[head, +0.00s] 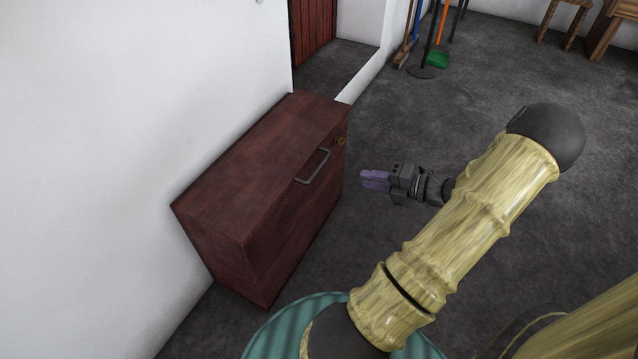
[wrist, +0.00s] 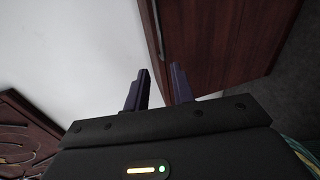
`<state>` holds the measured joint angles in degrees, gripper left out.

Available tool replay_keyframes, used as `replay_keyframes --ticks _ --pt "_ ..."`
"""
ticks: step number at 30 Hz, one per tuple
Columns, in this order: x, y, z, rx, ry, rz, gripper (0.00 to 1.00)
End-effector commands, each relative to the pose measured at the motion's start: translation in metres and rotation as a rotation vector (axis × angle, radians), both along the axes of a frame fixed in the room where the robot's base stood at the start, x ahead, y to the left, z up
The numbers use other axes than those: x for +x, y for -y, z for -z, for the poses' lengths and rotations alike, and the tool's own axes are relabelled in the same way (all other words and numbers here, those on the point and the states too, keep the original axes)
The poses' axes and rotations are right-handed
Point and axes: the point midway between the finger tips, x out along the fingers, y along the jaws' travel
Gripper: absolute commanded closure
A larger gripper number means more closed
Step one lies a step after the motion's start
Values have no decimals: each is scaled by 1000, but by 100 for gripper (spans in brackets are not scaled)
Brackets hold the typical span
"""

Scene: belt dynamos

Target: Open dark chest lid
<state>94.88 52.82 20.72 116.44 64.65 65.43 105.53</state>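The dark chest (head: 290,240) is a reddish-brown wooden box against the white wall, left of centre in the head view. Its lid (head: 262,150) is shut.
The white wall (head: 100,150) runs along the chest's back. A reddish door (head: 312,28) stands behind it. Brooms and a green dustpan (head: 437,60) lean at the back, with wooden furniture (head: 606,30) at the far right. The grey floor (head: 480,110) right of the chest is clear.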

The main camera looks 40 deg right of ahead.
Motion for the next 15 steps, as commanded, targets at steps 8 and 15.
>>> replay_keyframes --ticks 8,15 --pt "-7 14 6 65 14 66 75" --pt "-4 12 7 63 13 60 75"
